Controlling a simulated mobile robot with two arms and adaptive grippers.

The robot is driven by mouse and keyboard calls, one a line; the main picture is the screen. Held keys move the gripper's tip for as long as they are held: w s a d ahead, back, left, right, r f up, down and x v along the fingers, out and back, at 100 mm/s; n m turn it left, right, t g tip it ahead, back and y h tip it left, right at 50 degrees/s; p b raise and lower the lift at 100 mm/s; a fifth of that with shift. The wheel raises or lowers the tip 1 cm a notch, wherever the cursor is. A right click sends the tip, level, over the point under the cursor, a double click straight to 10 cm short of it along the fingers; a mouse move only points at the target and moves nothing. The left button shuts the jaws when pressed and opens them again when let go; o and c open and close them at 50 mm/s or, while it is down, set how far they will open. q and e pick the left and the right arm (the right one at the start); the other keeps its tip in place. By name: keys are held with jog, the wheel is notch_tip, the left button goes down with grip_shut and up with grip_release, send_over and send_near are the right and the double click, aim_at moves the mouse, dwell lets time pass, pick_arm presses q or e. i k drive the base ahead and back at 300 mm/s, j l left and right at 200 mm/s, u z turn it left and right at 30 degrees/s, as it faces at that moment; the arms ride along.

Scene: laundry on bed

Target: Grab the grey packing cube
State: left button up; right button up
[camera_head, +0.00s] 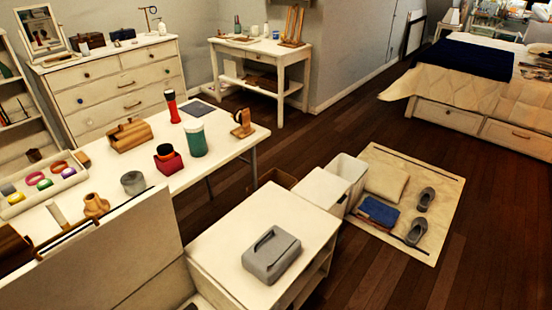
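The grey packing cube (271,258) lies on the top of a low white cabinet (222,240), near the front of the view. It is a grey, rounded block with a darker strap-like handle on its top. It sits flat, with bare cabinet top around it. Nothing covers it. Neither of my grippers shows in the head view.
A white table (240,150) with bottles, a red block and a wooden box stands left of the cabinet. White bins (322,188) stand behind it. A mat (446,182) holds a cushion, blue cloth and shoes. Dark wooden floor (385,275) is clear at right.

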aim_at(277, 247)
jog(key=i+l, duration=0.2)
jog(key=l, duration=0.15)
jog(key=i+l, duration=0.15)
jog(key=l, duration=0.2)
jog(key=i+l, duration=0.2)
jog(key=l, duration=0.15)
